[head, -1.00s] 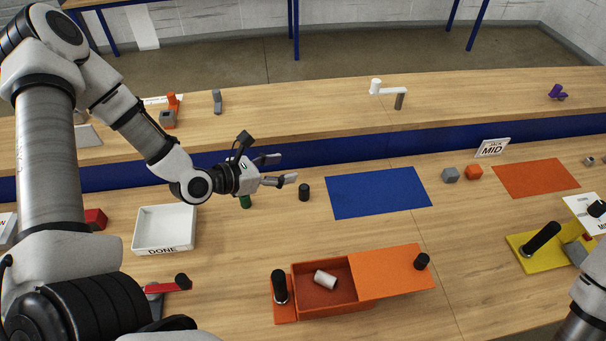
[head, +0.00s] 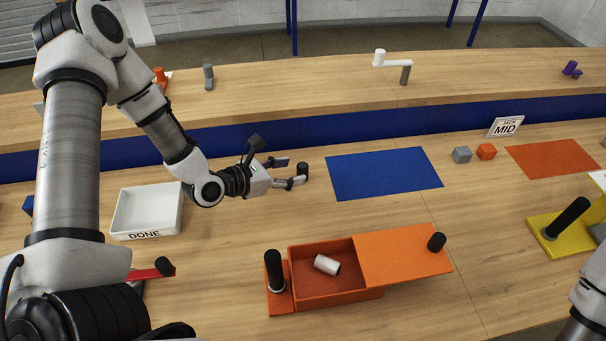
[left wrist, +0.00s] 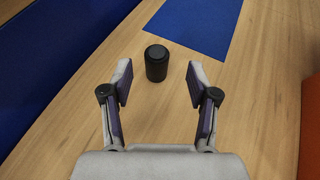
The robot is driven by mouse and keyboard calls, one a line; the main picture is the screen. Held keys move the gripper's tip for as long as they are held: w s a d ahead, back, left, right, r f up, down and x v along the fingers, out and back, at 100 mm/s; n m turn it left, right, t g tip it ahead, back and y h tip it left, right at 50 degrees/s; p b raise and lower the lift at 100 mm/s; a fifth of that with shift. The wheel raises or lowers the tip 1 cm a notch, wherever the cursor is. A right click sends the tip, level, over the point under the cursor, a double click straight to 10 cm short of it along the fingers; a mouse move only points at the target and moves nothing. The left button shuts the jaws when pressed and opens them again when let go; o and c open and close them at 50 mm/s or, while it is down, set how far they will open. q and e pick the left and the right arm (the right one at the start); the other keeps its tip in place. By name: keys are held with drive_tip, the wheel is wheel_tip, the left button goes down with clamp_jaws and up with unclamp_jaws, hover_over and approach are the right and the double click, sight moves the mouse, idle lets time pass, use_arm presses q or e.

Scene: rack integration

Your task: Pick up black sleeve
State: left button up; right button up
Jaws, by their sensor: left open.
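The black sleeve (left wrist: 156,63) is a short dark cylinder standing upright on the wooden table. In the left wrist view it stands just ahead of the fingertips, roughly midway between them. In the head view the sleeve (head: 303,169) stands left of the blue mat, close to the fingertips and partly hidden by them. My left gripper (head: 291,173) is open and empty, reaching toward the sleeve from the left; it also shows in the left wrist view (left wrist: 158,75). Of my right arm only a link shows at the lower right; its gripper is out of view.
The blue mat (head: 384,174) lies right of the sleeve. An orange box (head: 335,297) with a white cylinder (head: 327,264) inside stands nearer. A white DONE tray (head: 147,211) stands at left. A blue ledge (head: 300,134) runs behind. Table around the sleeve is clear.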

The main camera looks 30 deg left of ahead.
sight(300, 167)
use_arm(q)
drive_tip(key=x, duration=0.4)
drive_tip(key=shift+a+f+p, duration=0.1)
drive_tip(key=shift+a+p, duration=0.1)
drive_tip(key=shift+p, duration=0.1)
drive_tip(key=shift+w+d+f, duration=0.15)
drive_tip(key=shift+w+d, duration=0.15)
drive_tip(key=shift+w, duration=0.15)
drive_tip(key=shift+s+a, duration=0.1)
drive_tip(key=c, duration=0.8)
drive_tip(key=shift+c, duration=1.3)
